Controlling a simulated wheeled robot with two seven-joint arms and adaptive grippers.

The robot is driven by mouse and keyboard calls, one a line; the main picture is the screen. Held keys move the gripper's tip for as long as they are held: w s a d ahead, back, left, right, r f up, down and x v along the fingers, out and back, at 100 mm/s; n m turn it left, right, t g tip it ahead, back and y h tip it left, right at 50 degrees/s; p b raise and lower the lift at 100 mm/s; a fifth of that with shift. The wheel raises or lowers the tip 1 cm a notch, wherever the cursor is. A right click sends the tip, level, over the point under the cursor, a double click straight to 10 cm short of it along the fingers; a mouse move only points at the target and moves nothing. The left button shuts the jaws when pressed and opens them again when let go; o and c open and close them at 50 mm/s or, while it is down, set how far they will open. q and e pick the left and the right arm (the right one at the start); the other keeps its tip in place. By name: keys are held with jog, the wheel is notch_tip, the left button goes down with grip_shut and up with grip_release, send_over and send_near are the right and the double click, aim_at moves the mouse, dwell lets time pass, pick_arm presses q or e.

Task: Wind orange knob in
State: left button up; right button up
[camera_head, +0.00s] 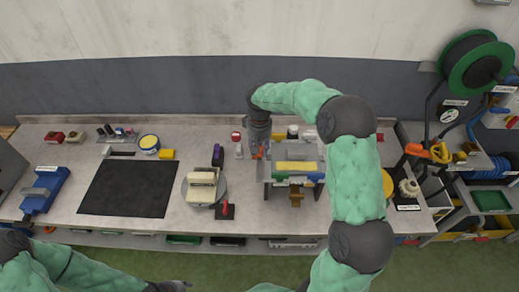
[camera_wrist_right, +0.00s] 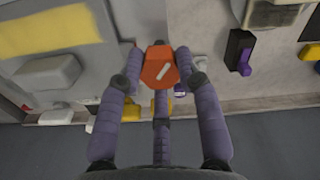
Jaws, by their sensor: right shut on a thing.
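The orange knob (camera_wrist_right: 158,70) has flat sides and a white line on its face. It sits between the purple fingers of my right gripper (camera_wrist_right: 158,85) in the right wrist view, and the gripper is shut on it. In the head view my right gripper (camera_head: 258,148) points down at the left side of a grey fixture (camera_head: 268,172) with a yellow and green block (camera_head: 295,168). Only a little orange of the knob shows there, mostly hidden by the fingers. My left gripper (camera_head: 172,286) is dark and low at the bottom edge, and its jaws cannot be made out.
A round turntable (camera_head: 220,190) with a cream block stands left of the fixture. A purple and black item (camera_head: 217,155) and a red-topped white item (camera_head: 237,140) stand near my right gripper. A black mat (camera_head: 128,188) lies farther left. A hose reel (camera_head: 475,62) is at right.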

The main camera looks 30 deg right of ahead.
jog(key=shift+f+m+b, duration=0.1)
jog(key=shift+m+b, duration=0.25)
jog(key=shift+m, duration=1.75)
jog(key=o, duration=1.2)
jog(key=shift+c, duration=0.2)
notch_tip(320, 180, up, 12)
